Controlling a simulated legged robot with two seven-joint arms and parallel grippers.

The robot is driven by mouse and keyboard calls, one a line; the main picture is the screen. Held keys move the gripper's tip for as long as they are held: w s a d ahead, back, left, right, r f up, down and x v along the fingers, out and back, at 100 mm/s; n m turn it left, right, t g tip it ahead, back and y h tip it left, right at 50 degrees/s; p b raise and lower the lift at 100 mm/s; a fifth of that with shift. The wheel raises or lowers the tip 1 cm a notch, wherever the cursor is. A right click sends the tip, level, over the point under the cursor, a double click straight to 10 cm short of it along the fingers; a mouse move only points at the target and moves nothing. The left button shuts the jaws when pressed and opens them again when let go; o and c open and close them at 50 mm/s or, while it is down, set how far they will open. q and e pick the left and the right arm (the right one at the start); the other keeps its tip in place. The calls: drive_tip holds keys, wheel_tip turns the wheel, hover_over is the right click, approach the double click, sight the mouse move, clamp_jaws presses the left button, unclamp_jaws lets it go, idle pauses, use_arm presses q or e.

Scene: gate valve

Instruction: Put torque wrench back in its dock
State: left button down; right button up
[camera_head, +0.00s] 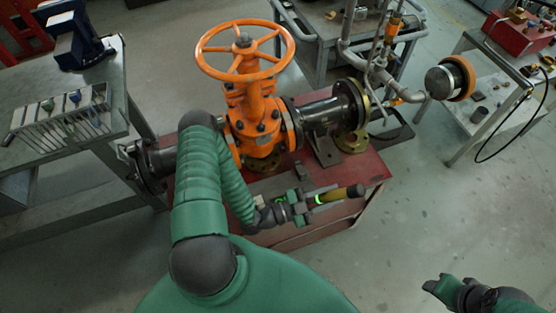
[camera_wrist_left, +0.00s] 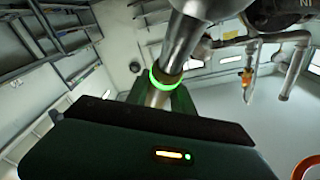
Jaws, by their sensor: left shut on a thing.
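My left gripper (camera_head: 300,207) is over the front of the red stand and is shut on the torque wrench. In the left wrist view the wrench (camera_wrist_left: 180,45) is a metal shaft with the lit green ring, rising from behind my dark gripper body. I cannot tell which thing is the dock. My right gripper (camera_head: 440,289) is at the bottom right, away from the stand; its jaws are unclear.
An orange gate valve (camera_head: 258,120) with a handwheel (camera_head: 243,50) stands on the red stand (camera_head: 357,178), with pipes on both sides. A left bench (camera_head: 112,68) holds a slotted rack (camera_head: 60,120) and a dark blue device (camera_head: 72,35).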

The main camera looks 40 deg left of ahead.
sight(315, 197)
use_arm(q)
drive_tip(key=shift+s+f+g+h+p, duration=0.1)
drive_tip(key=shift+f+g+h+p, duration=0.2)
drive_tip(key=shift+g, duration=0.7)
drive_tip(key=a+g, duration=0.1)
drive_tip(key=s+a+f+g+p, duration=0.1)
drive_tip(key=f+g, duration=0.1)
drive_tip(key=shift+s+a, duration=0.25)
drive_tip(key=shift+a, duration=0.15)
drive_tip(key=shift+a+n+g+y+p, duration=2.75)
drive_tip(key=shift+a+n, duration=0.55)
drive_tip(key=shift+a, duration=5.55)
use_arm(e)
drive_tip(key=shift+a+r, duration=0.55)
drive_tip(key=shift+r, duration=3.55)
use_arm(q)
wheel_tip(315, 197, down, 5)
drive_tip(key=b, duration=0.3)
drive_tip(key=shift+s+f, duration=0.1)
drive_tip(key=shift+f, duration=0.1)
drive_tip(key=shift+f+b, duration=1.1)
drive_tip(key=shift+f, duration=0.4)
use_arm(e)
drive_tip(key=shift+s+a+f, duration=0.1)
drive_tip(key=shift+a+f, duration=0.05)
drive_tip(key=shift+f, duration=2.35)
